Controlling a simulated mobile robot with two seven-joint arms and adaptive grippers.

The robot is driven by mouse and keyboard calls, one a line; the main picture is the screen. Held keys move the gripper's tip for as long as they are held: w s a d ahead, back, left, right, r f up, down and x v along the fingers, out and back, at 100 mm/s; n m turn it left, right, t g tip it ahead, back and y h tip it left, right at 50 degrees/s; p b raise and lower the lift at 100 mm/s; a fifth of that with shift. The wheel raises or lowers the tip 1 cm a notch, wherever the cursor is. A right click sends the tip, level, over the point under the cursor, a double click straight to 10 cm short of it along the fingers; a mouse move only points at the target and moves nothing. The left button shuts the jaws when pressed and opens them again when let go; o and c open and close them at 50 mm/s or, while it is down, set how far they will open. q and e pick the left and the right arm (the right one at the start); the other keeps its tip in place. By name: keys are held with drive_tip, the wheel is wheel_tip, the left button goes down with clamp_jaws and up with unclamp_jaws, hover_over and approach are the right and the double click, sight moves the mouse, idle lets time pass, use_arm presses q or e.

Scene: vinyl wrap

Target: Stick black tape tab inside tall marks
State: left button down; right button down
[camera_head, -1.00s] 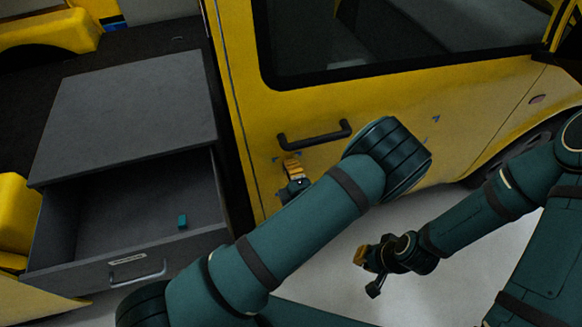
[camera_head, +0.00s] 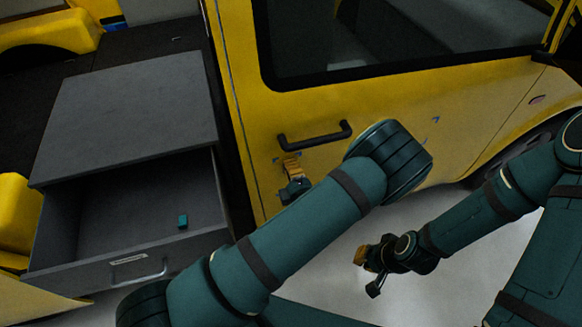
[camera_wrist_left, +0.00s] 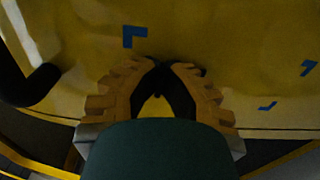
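The yellow vehicle door (camera_head: 385,115) bears small blue corner marks. In the left wrist view, one blue mark (camera_wrist_left: 133,36) lies just beyond the fingertips, with another mark (camera_wrist_left: 309,68) at the right and a small one (camera_wrist_left: 267,106) below it. My left gripper (camera_head: 291,164) is at the door, just below its black handle (camera_head: 315,136). In the wrist view its yellow ribbed fingers (camera_wrist_left: 162,68) come together on a dark piece, seemingly the black tape tab (camera_wrist_left: 160,64), mostly hidden by the fingers. Contact with the door is unclear. My right gripper (camera_head: 362,256) hangs away from the door; its opening is unclear.
An open grey drawer (camera_head: 128,261) at the left holds a small teal block (camera_head: 183,221). The grey cabinet top (camera_head: 130,115) above it is bare. The door handle (camera_wrist_left: 25,85) is close to the left gripper. Floor (camera_head: 345,285) shows between my arms.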

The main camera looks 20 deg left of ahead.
use_arm(q)
drive_tip(key=c, duration=1.1)
unclamp_jaws()
drive_tip(key=shift+o, duration=0.2)
